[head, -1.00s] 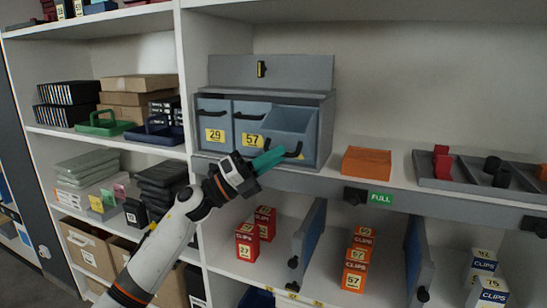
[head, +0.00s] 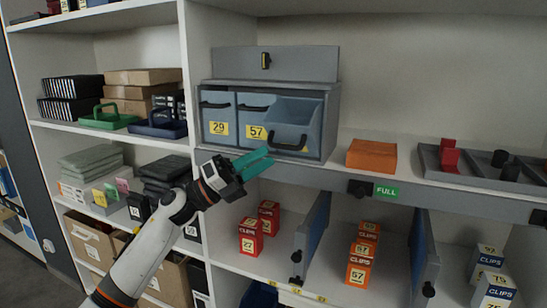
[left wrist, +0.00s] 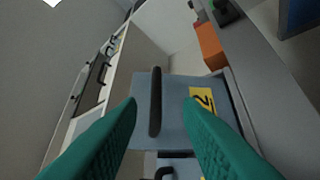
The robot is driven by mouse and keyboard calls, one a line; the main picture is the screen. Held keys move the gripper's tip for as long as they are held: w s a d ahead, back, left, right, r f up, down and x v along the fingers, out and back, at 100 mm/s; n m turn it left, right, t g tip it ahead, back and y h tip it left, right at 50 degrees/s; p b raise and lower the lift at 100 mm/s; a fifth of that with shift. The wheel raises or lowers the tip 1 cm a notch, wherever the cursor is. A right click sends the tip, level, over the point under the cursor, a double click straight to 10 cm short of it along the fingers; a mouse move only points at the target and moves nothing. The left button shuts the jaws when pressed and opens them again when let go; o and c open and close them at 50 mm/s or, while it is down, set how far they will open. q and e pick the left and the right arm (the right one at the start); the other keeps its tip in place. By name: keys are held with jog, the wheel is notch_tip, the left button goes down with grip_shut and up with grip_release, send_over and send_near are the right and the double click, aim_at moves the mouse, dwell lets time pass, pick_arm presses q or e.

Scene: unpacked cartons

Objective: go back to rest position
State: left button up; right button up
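My left gripper (head: 254,164) has teal fingers and is in front of the blue-grey drawer cabinet (head: 330,120), below the middle drawer. In the left wrist view its fingertips (left wrist: 160,105) are well apart with nothing held between them. The right-hand drawer (head: 297,113) is pulled out and tilted, with a dark handle; its yellow label is partly hidden. A drawer front (left wrist: 172,125) with a dark handle and yellow label shows beyond the fingers in the wrist view. Drawers 29 (head: 215,110) and 57 (head: 252,105) are shut. My right gripper is not in view.
An orange box (head: 371,156) and a grey divided tray (head: 430,163) stand right of the cabinet. Below are red clip boxes (head: 250,236), orange clip boxes (head: 360,262) and blue-grey flaps (head: 313,238). Shelves at left hold cartons (head: 140,92) and trays.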

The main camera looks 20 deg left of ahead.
pick_arm(q)
jog(key=v, duration=0.2)
jog(key=shift+s+a+f, duration=0.1)
jog(key=shift+s+a, duration=0.1)
jog(key=shift+a, duration=0.05)
jog(key=shift+f, duration=0.1)
